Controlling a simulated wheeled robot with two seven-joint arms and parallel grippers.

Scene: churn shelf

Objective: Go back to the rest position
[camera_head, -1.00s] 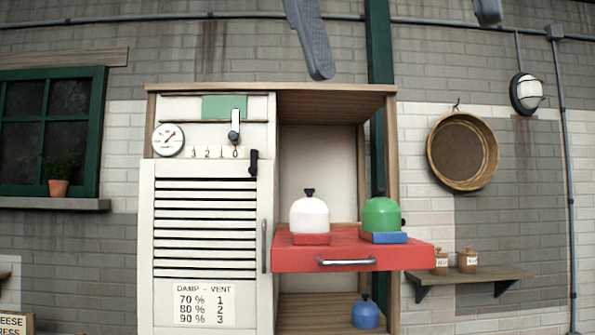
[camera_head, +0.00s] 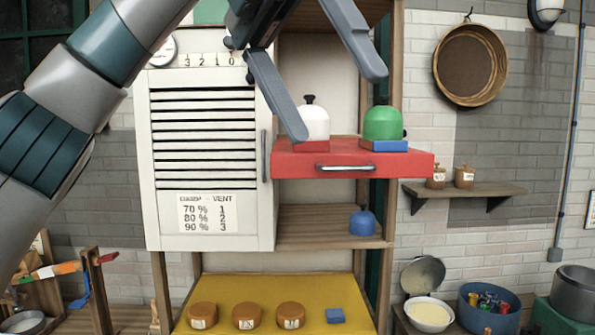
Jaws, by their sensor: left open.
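My left gripper (camera_head: 330,105) comes in from the upper left, its two fingers spread wide and nothing between them. It hangs in front of the shelf, above the red drawer (camera_head: 295,165). One fingertip overlaps the white dome (camera_head: 316,122) in the picture; I cannot tell whether they touch. The white dome sits on a red block and the green dome (camera_head: 382,124) on a blue block (camera_head: 390,146), both on the pulled-out drawer. A blue dome (camera_head: 362,223) stands on the wooden shelf below. My right gripper is not in view.
A slatted white door (camera_head: 205,160) closes the left side of the cabinet. Below, a yellow surface (camera_head: 270,290) holds three labelled brown rounds and a blue block (camera_head: 335,315). At right are a wall shelf (camera_head: 465,189) with jars, a blue tub (camera_head: 489,308) and a pot (camera_head: 577,294).

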